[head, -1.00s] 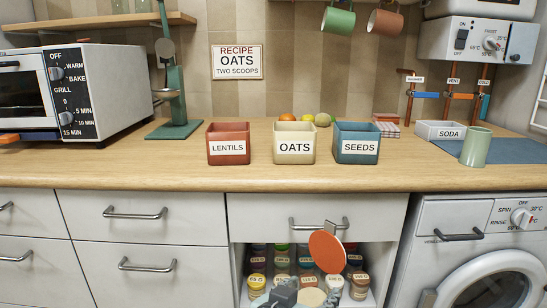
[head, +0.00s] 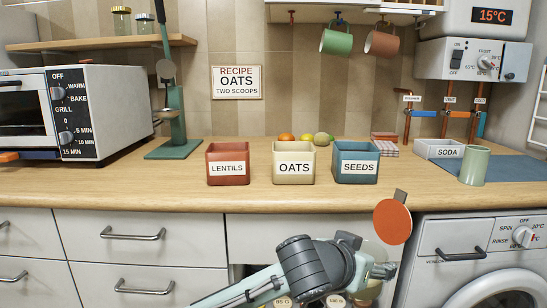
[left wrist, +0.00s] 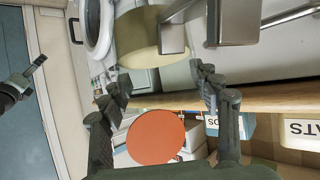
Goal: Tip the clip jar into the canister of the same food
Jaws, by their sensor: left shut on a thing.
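My left gripper (head: 380,268) is shut on the clip jar (head: 378,252), a clear jar with a round orange lid (head: 392,221). It holds the jar in front of the cabinet, below the counter edge. The arm hides much of the jar, and I cannot read its label. In the left wrist view the orange lid (left wrist: 155,137) shows between the fingers, with a cream cylinder (left wrist: 137,38) beyond. On the counter stand the red LENTILS canister (head: 228,153), cream OATS canister (head: 294,153) and blue SEEDS canister (head: 356,150). A dark jointed part (left wrist: 20,82), possibly my right gripper, shows at the left wrist view's edge.
A recipe card (head: 237,82) reads OATS, two scoops. Fruit (head: 306,138) lies behind the canisters. A green cup (head: 475,165) and SODA box (head: 440,148) stand right. A green lever stand (head: 177,120) and oven (head: 85,112) stand left. The counter before the canisters is clear.

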